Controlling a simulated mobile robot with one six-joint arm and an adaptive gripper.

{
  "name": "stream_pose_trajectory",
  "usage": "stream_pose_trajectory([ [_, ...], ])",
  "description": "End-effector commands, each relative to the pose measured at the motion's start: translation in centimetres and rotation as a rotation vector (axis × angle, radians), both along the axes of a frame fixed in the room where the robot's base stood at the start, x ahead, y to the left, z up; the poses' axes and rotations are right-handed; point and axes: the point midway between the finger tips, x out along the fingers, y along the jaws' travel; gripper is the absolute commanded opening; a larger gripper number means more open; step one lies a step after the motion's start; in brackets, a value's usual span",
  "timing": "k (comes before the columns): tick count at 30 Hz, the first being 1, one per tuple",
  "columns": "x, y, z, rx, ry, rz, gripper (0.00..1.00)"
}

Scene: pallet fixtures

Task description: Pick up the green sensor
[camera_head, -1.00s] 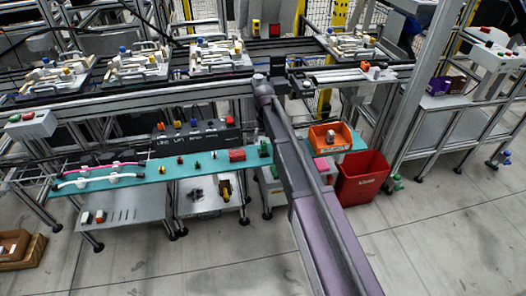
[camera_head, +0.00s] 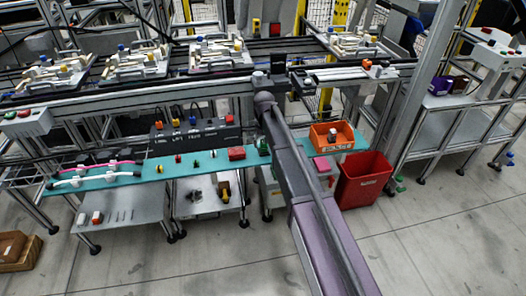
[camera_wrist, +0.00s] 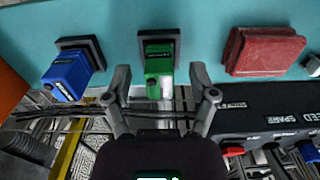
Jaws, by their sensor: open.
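The green sensor (camera_wrist: 158,66) sits on a small black base on the teal shelf, in the upper middle of the wrist view. My gripper (camera_wrist: 160,76) is open, with one finger on each side of the sensor's near end. I cannot tell whether either finger touches it. In the head view the green sensor (camera_head: 263,147) shows at the left edge of my arm, near the right part of the teal shelf (camera_head: 215,164). My fingers are hard to make out in the head view.
A blue sensor (camera_wrist: 68,75) stands left of the green one, and a red block (camera_wrist: 265,52) lies to its right. A black labelled holder (camera_wrist: 265,112) is close by. An orange bin (camera_head: 331,137) and a red bin (camera_head: 363,180) stand right of my arm.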

Motion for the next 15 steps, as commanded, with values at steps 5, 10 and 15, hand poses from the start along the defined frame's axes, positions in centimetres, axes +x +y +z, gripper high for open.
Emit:
stream_pose_trajectory([
  [5, 0.02, -0.01, -1.40, 0.000, 0.000, 0.000, 0.74],
  [10, 0.03, -0.02, -1.66, 0.000, 0.000, 0.000, 0.74],
  [15, 0.03, -0.02, -1.60, 0.000, 0.000, 0.000, 0.74],
])
